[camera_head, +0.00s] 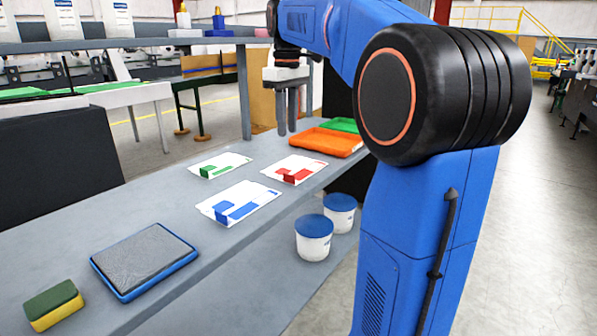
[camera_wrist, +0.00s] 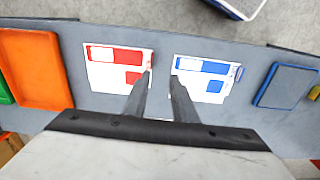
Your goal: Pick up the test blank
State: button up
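Three flat white printed blanks lie on the grey table: a red one (camera_head: 295,169), a blue one (camera_head: 238,203) and a green one (camera_head: 219,165). I cannot tell which is the test blank. In the wrist view the red blank (camera_wrist: 118,68) is left of my fingers and the blue blank (camera_wrist: 205,78) is right of them. The green blank does not show there. My gripper (camera_head: 287,128) points down above the table, beyond the blanks in the head view. Its fingers (camera_wrist: 161,80) stand apart with nothing between them.
An orange tray (camera_head: 326,142) and a green tray (camera_head: 342,125) sit at the far end. A grey pad with a blue edge (camera_head: 145,260) and a green-yellow sponge (camera_head: 53,304) lie nearer. Two blue-lidded tubs (camera_head: 314,243) stand below. A raised shelf (camera_head: 130,43) runs behind.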

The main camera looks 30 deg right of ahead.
aim_at(290, 173)
jog(key=f, duration=0.5)
jog(key=w+d+f, duration=0.1)
jog(key=f, duration=0.5)
jog(key=w+d+f, duration=0.1)
jog(key=f, duration=0.4)
jog(key=shift+f, duration=0.2)
jog(key=shift+c, duration=0.6)
grip_shut()
